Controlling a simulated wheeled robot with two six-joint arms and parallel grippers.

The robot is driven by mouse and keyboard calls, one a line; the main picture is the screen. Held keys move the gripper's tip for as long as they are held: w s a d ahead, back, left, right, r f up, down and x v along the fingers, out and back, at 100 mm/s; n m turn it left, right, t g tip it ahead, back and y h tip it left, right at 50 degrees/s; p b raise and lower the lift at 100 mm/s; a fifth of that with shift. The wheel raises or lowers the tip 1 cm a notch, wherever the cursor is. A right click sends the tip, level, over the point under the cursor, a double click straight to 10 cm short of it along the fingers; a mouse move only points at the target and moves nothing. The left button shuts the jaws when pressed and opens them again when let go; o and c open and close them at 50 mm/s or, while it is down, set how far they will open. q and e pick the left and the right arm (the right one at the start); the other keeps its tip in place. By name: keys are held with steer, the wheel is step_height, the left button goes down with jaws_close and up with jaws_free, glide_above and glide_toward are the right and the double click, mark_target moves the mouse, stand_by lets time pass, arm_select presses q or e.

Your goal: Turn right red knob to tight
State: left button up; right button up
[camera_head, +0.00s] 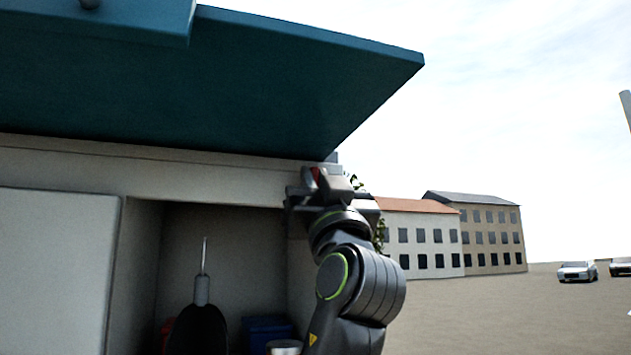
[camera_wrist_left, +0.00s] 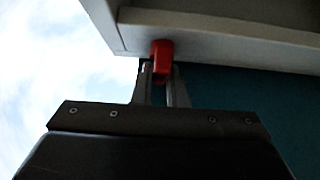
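The red knob (camera_wrist_left: 162,52) sits under the pale edge of the structure in the left wrist view. A bit of it shows in the head view (camera_head: 316,174) among my gripper's parts, below the corner of the teal panel. My left gripper (camera_wrist_left: 160,75) is right at the knob, with its two fingers close to the knob's lower part. The gripper shows from behind in the head view (camera_head: 318,185). I cannot tell whether the fingers press on the knob, or how far it is turned. My right gripper is in neither view.
The large teal panel (camera_head: 260,85) overhangs just above my left gripper. The pale beam (camera_head: 150,175) runs below it. An open compartment (camera_head: 240,235) to the left holds a dark object (camera_head: 198,325) with a thin rod. Open ground (camera_head: 500,315) lies to the right.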

arm_select(q)
jaws_close()
steer(key=shift+m+h, duration=0.5)
steer(key=shift+m+g+h+b, duration=0.3)
steer(key=shift+m+h+b, duration=1.2)
steer(key=shift+m+h, duration=4.7)
steer(key=shift+m, duration=0.7)
steer(key=shift+g, duration=0.3)
